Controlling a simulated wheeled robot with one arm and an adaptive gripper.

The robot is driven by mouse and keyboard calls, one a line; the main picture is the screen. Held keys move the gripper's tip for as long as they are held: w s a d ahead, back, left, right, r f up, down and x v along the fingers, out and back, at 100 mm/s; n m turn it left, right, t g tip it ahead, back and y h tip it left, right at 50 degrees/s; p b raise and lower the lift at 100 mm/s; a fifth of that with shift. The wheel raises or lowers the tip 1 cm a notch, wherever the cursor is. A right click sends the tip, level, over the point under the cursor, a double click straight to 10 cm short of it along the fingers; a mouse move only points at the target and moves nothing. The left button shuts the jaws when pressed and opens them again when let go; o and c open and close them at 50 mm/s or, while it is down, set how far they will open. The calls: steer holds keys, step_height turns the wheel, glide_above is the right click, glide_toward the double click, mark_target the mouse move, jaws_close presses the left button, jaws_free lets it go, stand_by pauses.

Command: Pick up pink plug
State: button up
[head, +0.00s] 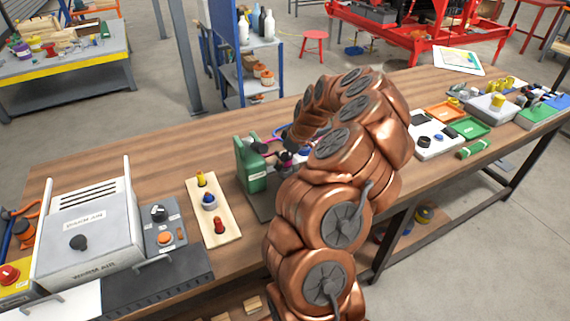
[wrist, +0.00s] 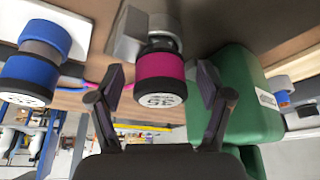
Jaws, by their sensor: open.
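The pink plug (wrist: 160,72) shows in the wrist view as a short magenta cylinder with a pale, marked end face. It sits against a grey metal fitting (wrist: 132,32). My gripper (wrist: 162,85) is open, with one dark finger on each side of the plug and a visible gap to both. In the head view a small pink spot of the plug (head: 284,156) shows beside the green pump body (head: 252,166); my copper-coloured arm hides much of the area around it.
In the wrist view a blue plug (wrist: 38,62) is at the left and the green body (wrist: 238,95) is close on the right. In the head view a wooden board with coloured pegs (head: 214,228) and a warm air box (head: 88,235) stand to the left on the bench.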

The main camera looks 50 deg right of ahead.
steer(key=shift+c, duration=0.2)
jaws_close()
steer(key=shift+r+b, duration=1.5)
steer(key=shift+r, duration=3.55)
steer(key=shift+d, duration=0.1)
